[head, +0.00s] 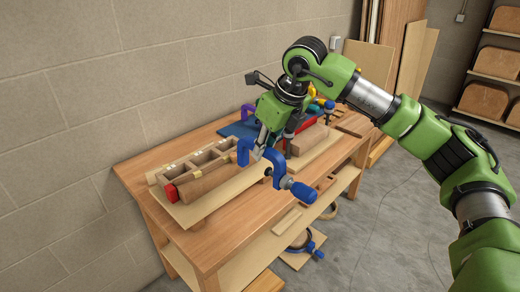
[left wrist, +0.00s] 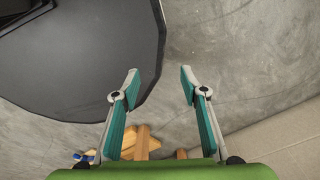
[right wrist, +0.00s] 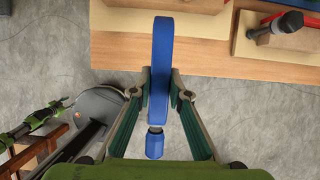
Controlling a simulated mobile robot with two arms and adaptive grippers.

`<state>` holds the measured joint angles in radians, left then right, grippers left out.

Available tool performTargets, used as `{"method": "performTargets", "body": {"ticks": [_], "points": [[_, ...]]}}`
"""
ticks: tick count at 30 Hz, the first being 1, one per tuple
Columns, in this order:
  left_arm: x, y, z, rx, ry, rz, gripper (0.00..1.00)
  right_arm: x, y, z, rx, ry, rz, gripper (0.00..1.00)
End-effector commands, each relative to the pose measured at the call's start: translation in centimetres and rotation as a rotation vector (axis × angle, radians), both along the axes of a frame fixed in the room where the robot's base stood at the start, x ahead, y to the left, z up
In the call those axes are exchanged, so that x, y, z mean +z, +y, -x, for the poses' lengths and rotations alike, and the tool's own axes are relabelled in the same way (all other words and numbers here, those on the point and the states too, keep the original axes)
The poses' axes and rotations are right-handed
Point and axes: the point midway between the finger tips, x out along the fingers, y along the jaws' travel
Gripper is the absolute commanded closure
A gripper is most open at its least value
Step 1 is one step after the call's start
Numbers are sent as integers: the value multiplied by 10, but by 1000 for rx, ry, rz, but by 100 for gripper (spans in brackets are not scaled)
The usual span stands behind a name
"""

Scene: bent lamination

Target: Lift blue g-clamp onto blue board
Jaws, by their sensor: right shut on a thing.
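The blue g-clamp (head: 277,168) has a blue C-shaped frame and a screw with a blue handle. My right gripper (head: 266,146) is shut on the clamp and holds it above the front part of the workbench. In the right wrist view the clamp (right wrist: 160,75) stands edge-on between the fingers (right wrist: 160,88). The blue board (head: 232,130) lies on the bench behind the gripper, largely hidden by my right arm. My left gripper (left wrist: 158,85) is open and empty above the grey floor, away from the bench.
The wooden workbench (head: 223,239) stands by a block wall. A wooden form with a roller (head: 205,184) lies on a plywood base at left. More boards and red and yellow tools (head: 313,106) lie at right. Another blue clamp (head: 309,246) is on the lower shelf.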

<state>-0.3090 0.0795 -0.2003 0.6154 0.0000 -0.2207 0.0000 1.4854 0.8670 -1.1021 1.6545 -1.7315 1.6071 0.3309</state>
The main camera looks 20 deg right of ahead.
Motion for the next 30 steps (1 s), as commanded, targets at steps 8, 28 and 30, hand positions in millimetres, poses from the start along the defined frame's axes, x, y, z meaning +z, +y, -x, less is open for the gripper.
{"method": "performTargets", "body": {"ticks": [8,28,30], "points": [[6,-1,-12,0,-15,1,60,9,-1,0,1,-3,-2,100],[40,-1,-10,0,-14,1,60,60,1,-2,1,-7,-2,100],[44,-1,-10,0,-13,1,60,66,2,-3,2,-8,-2,100]]}}
